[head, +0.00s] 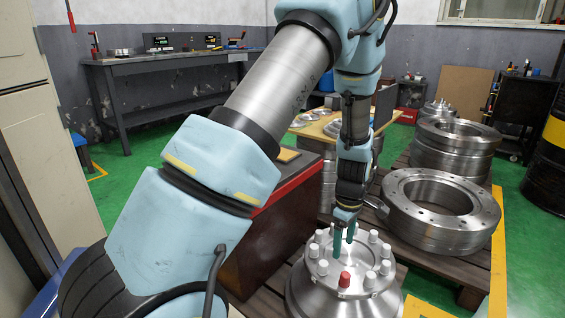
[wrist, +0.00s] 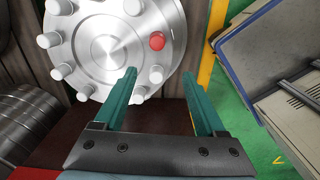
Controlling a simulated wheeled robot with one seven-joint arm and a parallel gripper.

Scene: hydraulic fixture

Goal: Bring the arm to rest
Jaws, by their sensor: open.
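My arm (head: 285,75) reaches up and over, then down, in the head view. My gripper (head: 344,246) hangs with its green fingers pointing down by a round metal fixture (head: 310,282) that carries a ring of several white caps and one red cap (head: 344,279). In the wrist view my gripper (wrist: 164,85) is open, with nothing between its fingers. The fixture's flat face (wrist: 110,45) and the red cap (wrist: 157,41) lie beyond the fingertips.
Large metal rings (head: 440,232) are stacked on a wooden pallet to the right. A red-topped dark cabinet (head: 262,235) stands left of the fixture, behind my arm. A workbench (head: 160,62) is along the back wall. Black and yellow drums (head: 548,150) stand at far right. Green floor is open at the left.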

